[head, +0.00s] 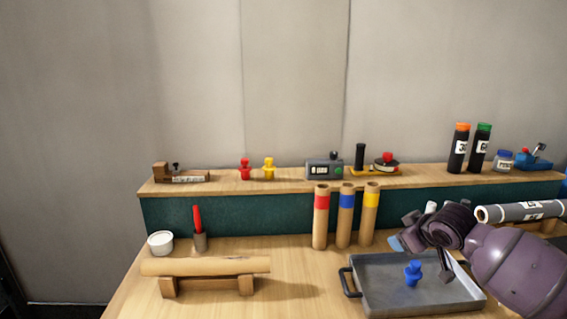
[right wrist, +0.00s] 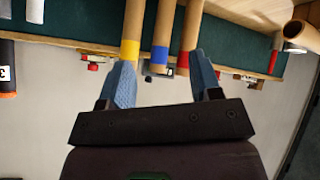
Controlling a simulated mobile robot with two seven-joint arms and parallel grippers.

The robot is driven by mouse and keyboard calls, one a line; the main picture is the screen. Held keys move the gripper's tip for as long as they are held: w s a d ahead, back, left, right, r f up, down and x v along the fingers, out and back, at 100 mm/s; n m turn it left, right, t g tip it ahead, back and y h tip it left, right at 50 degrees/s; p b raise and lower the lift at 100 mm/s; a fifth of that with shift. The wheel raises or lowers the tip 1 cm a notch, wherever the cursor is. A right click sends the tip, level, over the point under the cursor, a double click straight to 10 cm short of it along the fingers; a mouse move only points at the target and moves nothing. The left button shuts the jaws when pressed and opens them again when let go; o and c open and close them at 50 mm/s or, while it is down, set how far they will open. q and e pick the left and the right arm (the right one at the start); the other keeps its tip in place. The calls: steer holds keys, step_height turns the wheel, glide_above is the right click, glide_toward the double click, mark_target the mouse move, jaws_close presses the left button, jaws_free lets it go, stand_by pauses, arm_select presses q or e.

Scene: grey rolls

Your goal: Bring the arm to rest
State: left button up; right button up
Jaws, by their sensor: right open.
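My right arm comes in from the right in the head view, purple and dark. Its gripper (head: 406,231) is above the back left part of the grey tray, to the right of the upright tubes. In the right wrist view its two blue fingers (right wrist: 164,78) are spread apart, with nothing held between them. Three upright tan tubes, with a red band (head: 321,215), a blue band (head: 345,218) and a yellow band (head: 370,215), stand beyond the fingers. My left gripper is not in view.
The grey tray (head: 366,291) holds a blue knobbed piece (head: 413,272). A grey roll (head: 515,212) lies behind my right arm. A tan roll (head: 205,265) rests on a wooden stand at left, near a white cup (head: 160,243). Bottles and small items line the back shelf (head: 215,186).

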steer(key=s+a+f+t+y, duration=0.35)
steer(key=s+a+f, duration=0.35)
steer(key=s+f, duration=0.3)
steer(key=s+d+f+m+h, duration=0.1)
steer(key=s+f+m, duration=0.1)
steer(key=s+f, duration=0.4)
steer(key=s+d+f+m+g+h, duration=0.1)
steer(key=s+f, duration=0.5)
steer(key=s, duration=0.7)
steer(key=s+d+f+m+h, duration=0.2)
steer(key=s+f, duration=0.4)
steer(key=s, duration=0.4)
steer(key=shift+s+d+f+m+g+h, duration=0.2)
steer(key=shift+d+m+g+h, duration=0.2)
steer(key=shift+h, duration=0.35)
